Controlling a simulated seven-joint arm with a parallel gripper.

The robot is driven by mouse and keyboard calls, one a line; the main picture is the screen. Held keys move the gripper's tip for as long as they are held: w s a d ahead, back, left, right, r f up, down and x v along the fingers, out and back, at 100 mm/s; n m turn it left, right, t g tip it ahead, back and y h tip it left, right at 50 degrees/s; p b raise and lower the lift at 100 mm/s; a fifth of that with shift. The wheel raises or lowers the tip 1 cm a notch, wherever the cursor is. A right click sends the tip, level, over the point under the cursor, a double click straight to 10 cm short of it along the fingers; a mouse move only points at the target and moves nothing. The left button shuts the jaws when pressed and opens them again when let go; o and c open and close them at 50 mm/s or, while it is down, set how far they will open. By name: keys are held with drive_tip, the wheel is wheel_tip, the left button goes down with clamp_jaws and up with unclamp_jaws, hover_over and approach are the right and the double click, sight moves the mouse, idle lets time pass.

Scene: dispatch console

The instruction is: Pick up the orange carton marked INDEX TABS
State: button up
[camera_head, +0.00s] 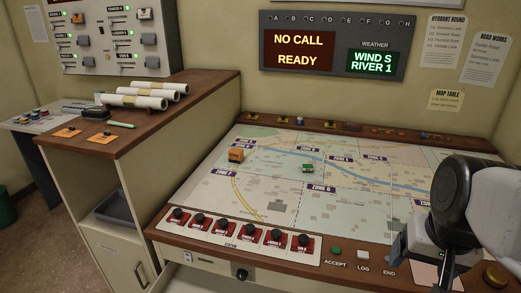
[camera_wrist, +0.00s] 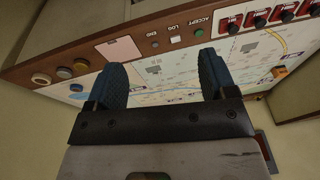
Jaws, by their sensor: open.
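A small orange box-shaped item (camera_head: 236,155) sits on the upper left of the map table (camera_head: 300,208). It is the only orange box I see, but its marking is too small to read. It also shows at the right edge of the wrist view (camera_wrist: 279,72). My gripper (camera_wrist: 162,72) is open and empty, its two blue fingers spread apart in the wrist view. In the head view my gripper is at the lower right, over the table's front right corner, well away from the orange box. The wrist hides its fingertips in part there.
A small green vehicle-like piece (camera_head: 308,168) lies on the map right of the orange box. A row of red switches with black knobs (camera_head: 240,233) runs along the front. Rolled papers (camera_head: 135,101) lie on the wooden-topped cabinet (camera_head: 205,84) at left.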

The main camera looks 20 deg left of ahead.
drive_tip(key=w+a+r+m+y, duration=0.25)
drive_tip(key=w+a, duration=0.35)
drive_tip(key=w, duration=0.5)
drive_tip(key=m+g+y, duration=0.2)
drive_tip(key=m+y, duration=0.6)
drive_tip(key=m, duration=0.2)
hover_over(242, 153)
drive_tip(key=s+d, duration=0.6)
drive_tip(key=d, duration=0.3)
drive_tip(key=s+d, duration=0.6)
drive_tip(key=d, duration=0.3)
wheel_tip(242, 153, down, 11)
drive_tip(key=w+a+f+m, duration=0.1)
drive_tip(key=w+a+f, duration=0.2)
drive_tip(key=a+f, duration=0.1)
drive_tip(key=w+a+f+m+y, duration=0.1)
drive_tip(key=w+a+f+m, duration=0.1)
drive_tip(key=w+a+f, duration=0.2)
drive_tip(key=w+a+f+m+y, duration=0.1)
drive_tip(key=w+a+f+m, duration=0.1)
drive_tip(key=w+a+f, duration=0.2)
drive_tip(key=shift+w+a+f, duration=0.1)
drive_tip(key=shift+a+f, duration=0.6)
drive_tip(key=shift+a, duration=0.1)
drive_tip(key=shift+w+a+f+y, duration=0.15)
drive_tip(key=shift+a+f+y, duration=0.1)
drive_tip(key=shift+x, duration=1.25)
drive_tip(key=shift+a+f, duration=0.1)
drive_tip(key=shift+f, duration=0.05)
